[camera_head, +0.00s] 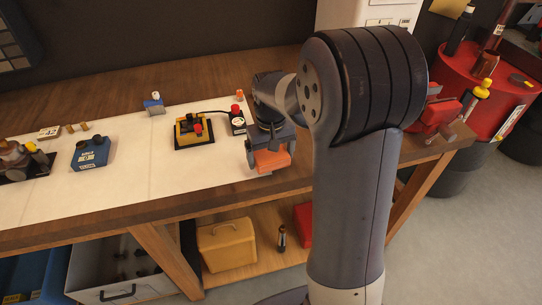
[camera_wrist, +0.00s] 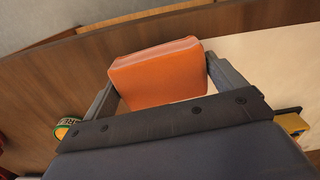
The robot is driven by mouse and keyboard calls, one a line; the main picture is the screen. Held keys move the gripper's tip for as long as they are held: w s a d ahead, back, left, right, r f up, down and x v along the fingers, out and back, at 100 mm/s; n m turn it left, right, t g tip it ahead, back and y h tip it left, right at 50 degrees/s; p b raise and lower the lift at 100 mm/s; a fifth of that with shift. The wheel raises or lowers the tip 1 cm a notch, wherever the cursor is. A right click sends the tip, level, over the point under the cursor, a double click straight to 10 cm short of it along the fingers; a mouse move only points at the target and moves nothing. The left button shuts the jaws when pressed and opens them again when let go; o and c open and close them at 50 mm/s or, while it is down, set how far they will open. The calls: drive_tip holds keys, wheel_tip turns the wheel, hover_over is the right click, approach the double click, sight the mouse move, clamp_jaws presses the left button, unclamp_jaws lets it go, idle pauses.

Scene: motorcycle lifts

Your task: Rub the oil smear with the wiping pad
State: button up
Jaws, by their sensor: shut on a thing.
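The wiping pad is an orange block (camera_wrist: 158,70), held between the two fingers of my gripper (camera_wrist: 164,82) in the wrist view. In the head view the orange pad (camera_head: 272,160) shows at the lower end of my gripper (camera_head: 270,155), close over the right end of the white sheet (camera_head: 130,178) near the bench's front edge. I cannot tell whether the pad touches the surface. I see no oil smear in either view; my arm and gripper hide part of the bench.
A red drum (camera_head: 470,85) stands at the right.

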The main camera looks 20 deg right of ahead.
drive_tip(key=shift+r+p, duration=1.75)
drive_tip(key=shift+r, duration=0.85)
